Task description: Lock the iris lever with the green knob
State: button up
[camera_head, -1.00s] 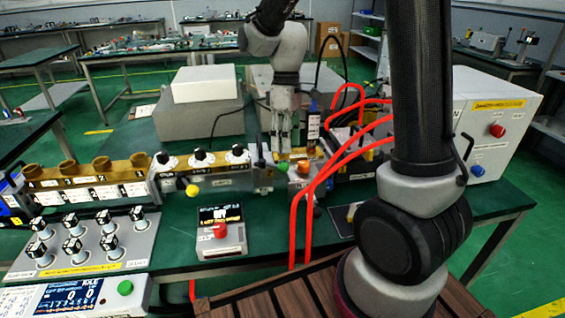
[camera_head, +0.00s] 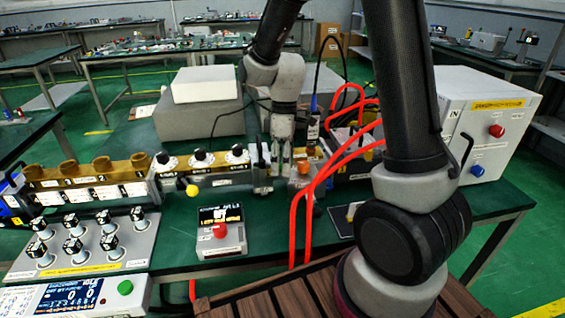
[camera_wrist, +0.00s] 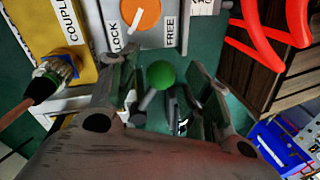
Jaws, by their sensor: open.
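The green knob (camera_wrist: 161,74) tops the iris lever and shows in the middle of the wrist view. It lies between the two spread fingers of my gripper (camera_wrist: 163,88), with no clear contact. In the head view my gripper (camera_head: 284,160) points down at the device and hides the knob. Above the knob in the wrist view is an orange disc (camera_wrist: 145,17) with a white mark slanting down-left. A LOCK label (camera_wrist: 116,40) is on its left and a FREE label (camera_wrist: 170,33) on its right.
Red hoses (camera_head: 325,178) arch close to the right of my gripper. A yellow coupler block (camera_wrist: 62,30) with a cable fitting lies left in the wrist view. A row of dials (camera_head: 200,158) and a red-button box (camera_head: 220,232) stand left on the green bench.

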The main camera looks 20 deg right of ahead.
grip_shut()
dwell(0.3)
jog(key=shift+s+a+m, duration=0.35)
jog(key=shift+m, duration=0.65)
jog(key=shift+s+a+m+t+y, duration=0.3)
jog(key=shift+a+m, duration=0.5)
jog(key=shift+m, duration=0.85)
jog(key=shift+s+a+m+t+y, duration=0.15)
jog(key=shift+a+m+t, duration=0.2)
jog(key=shift+a+m, duration=0.95)
jog(key=shift+s+a+m+t+y, duration=0.15)
jog(key=shift+s+a+m+t, duration=0.15)
jog(key=shift+m, duration=1.75)
jog(key=shift+w, duration=0.1)
